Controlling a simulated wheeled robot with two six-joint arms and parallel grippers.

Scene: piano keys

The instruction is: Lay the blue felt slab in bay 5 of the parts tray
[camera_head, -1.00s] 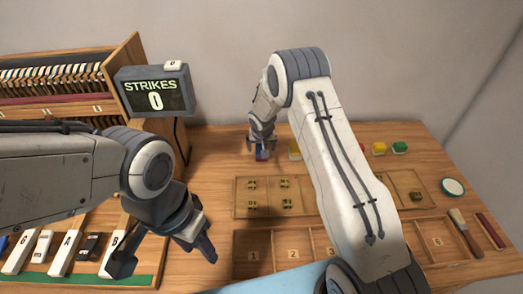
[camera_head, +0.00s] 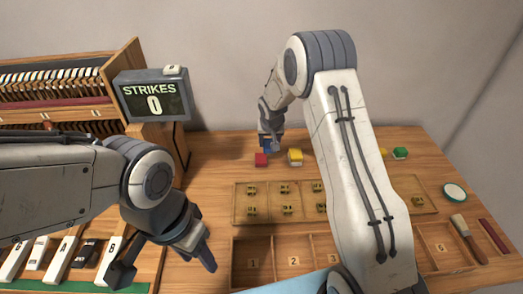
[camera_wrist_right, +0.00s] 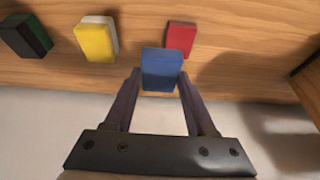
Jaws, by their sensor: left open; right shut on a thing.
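The blue felt slab (camera_wrist_right: 161,70) is between the fingers of my right gripper (camera_wrist_right: 160,88) in the right wrist view. In the head view my right gripper (camera_head: 271,148) is at the back of the bench, shut on the slab, close to a red slab (camera_head: 261,159). The parts tray (camera_head: 285,233) lies at the front with numbered bays. Bay 5 (camera_head: 438,248) shows at its right end and looks empty. My right arm hides the tray around bay 4. My left gripper (camera_head: 165,267) is open and empty, left of the tray.
A yellow slab (camera_head: 295,157) and a green slab (camera_head: 400,153) stand at the back. A shallow wooden tray (camera_head: 268,197) with small brass-coloured parts lies in the middle. A brush (camera_head: 468,238) and a round white-topped dish (camera_head: 455,191) are at the right. The strikes display (camera_head: 153,95) stands left.

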